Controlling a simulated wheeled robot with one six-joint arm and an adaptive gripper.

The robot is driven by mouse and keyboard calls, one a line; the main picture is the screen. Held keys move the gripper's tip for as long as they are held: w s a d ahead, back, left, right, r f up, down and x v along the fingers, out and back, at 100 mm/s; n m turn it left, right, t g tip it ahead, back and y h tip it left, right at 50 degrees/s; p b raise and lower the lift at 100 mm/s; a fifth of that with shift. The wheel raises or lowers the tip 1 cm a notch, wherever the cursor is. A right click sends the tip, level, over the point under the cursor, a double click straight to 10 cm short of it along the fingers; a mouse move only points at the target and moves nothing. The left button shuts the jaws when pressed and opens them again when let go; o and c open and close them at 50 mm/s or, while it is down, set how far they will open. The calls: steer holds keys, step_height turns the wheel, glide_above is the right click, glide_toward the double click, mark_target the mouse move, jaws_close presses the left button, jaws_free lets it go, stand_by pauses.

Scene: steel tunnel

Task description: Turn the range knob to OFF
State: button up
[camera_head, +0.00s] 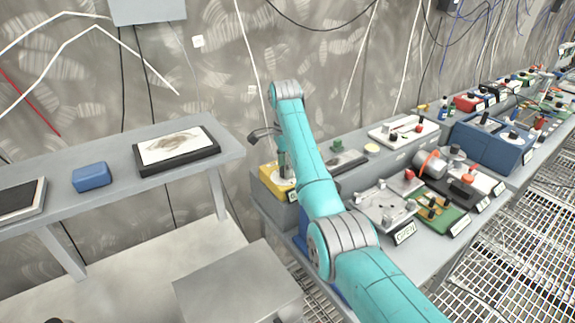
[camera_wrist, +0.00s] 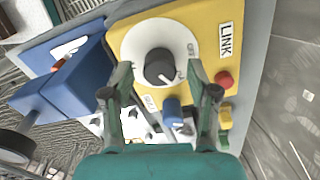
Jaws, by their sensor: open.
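A yellow panel (camera_wrist: 190,28) marked LINK fills the middle of the wrist view. It carries a black round knob (camera_wrist: 159,66) on a white dial (camera_wrist: 146,38). The word OFF shows on the dial's upper right. A pale mark seems to sit on the knob's lower right, but I cannot read the setting surely. My gripper (camera_wrist: 159,76) is open, its fingertips on the left and right of the knob in this view; contact is not clear. In the head view my gripper (camera_head: 268,138) is over the yellow box (camera_head: 270,184), whose knob is mostly hidden.
On the panel are a red button (camera_wrist: 224,79), a blue knob (camera_wrist: 172,112) and a yellow-green post (camera_wrist: 225,115). A blue box (camera_wrist: 72,90) stands left. The bench (camera_head: 262,207) holds several devices rightward, including a green board (camera_head: 436,214). The wall is close behind.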

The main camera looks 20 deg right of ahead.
jaws_close()
steer(key=shift+n, duration=0.3)
steer(key=n, duration=0.5)
steer(key=shift+n, duration=0.3)
steer(key=n, duration=0.5)
steer(key=shift+n, duration=0.3)
steer(key=shift+f, duration=0.1)
stand_by(0.4)
